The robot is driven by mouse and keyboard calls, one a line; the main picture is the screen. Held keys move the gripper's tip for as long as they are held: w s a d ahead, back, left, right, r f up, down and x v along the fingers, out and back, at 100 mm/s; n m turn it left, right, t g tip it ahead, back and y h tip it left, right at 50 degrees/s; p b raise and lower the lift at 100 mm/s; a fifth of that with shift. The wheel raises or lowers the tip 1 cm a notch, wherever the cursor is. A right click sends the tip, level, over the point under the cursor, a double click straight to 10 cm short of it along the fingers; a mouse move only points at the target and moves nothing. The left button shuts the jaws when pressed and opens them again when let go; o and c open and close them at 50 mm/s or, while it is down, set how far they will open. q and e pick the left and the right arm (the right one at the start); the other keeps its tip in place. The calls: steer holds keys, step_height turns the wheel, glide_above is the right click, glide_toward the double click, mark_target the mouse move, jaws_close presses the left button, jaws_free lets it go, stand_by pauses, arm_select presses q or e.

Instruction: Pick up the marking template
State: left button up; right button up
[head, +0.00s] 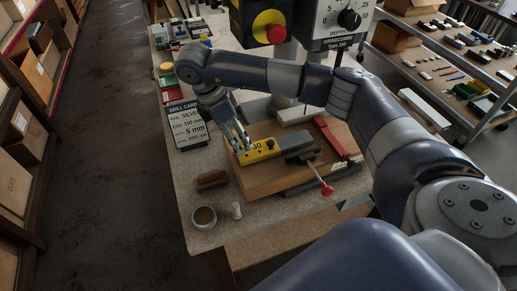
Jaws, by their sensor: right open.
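A yellow piece marked "30" (259,152), which looks like the marking template, lies on the wooden board (262,183) on the workbench. A grey metal bar (297,142) adjoins its right end. My right gripper (241,143) reaches down from the upper left with its fingers open at the left part of the yellow piece. The fingers cover a little of that end, and I cannot tell whether they touch it. My left gripper is out of view.
A drill card (186,124) stands left of my gripper. A red clamp bar (331,138) and a red-knobbed handle (326,189) sit on the board's right. A brush (211,180) and a cup (204,217) stand near the front. The drill press (270,22) rises behind.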

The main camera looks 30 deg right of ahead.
steer(key=d+r, duration=0.1)
steer(key=d, duration=0.1)
steer(key=m+h, duration=0.1)
glide_above(258, 149)
steer(key=a, duration=0.2)
steer(key=f, duration=0.4)
steer(key=shift+w+f+b, duration=0.25)
steer(key=shift+f+b, duration=0.05)
steer(key=shift+f, duration=0.4)
steer(key=p+x, duration=0.2)
steer(key=x, duration=0.1)
steer(key=shift+f+p, duration=0.35)
steer(key=shift+f, duration=0.05)
steer(key=shift+d+f, duration=0.2)
steer(key=shift+f, duration=0.15)
steer(key=c, duration=1.3)
